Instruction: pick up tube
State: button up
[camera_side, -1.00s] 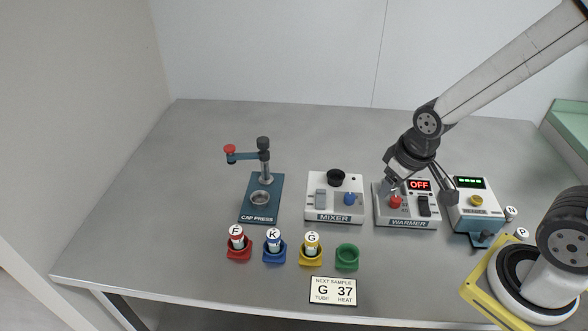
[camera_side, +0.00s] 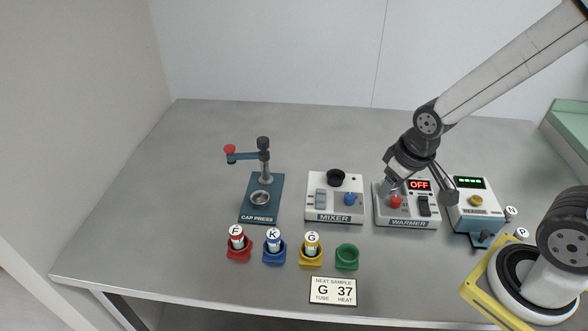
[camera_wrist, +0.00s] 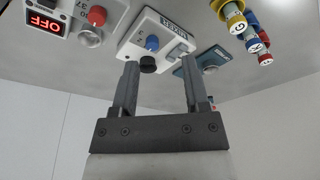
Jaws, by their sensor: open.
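Three capped tubes stand upright in coloured holders at the front of the table. The tube marked F (camera_side: 237,236) is in a red holder, the tube marked K (camera_side: 273,239) in a blue one. The tube marked G (camera_side: 312,243) is in a yellow holder. The wrist view shows the G tube (camera_wrist: 236,20) at the top right. A sample card (camera_side: 333,291) reads G, 37. My gripper (camera_side: 420,188) is above the warmer, behind and right of the tubes. In the wrist view my gripper (camera_wrist: 160,75) is open, with nothing between its fingers.
A green holder (camera_side: 347,257) is empty. Behind the holders stand the cap press (camera_side: 260,207), mixer (camera_side: 334,204) and warmer (camera_side: 407,212), whose display reads OFF. Another device (camera_side: 476,208) with a green display stands to the right. Bare table lies left of the cap press.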

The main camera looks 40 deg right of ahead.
jog(key=o, duration=0.4)
dwell(0.3)
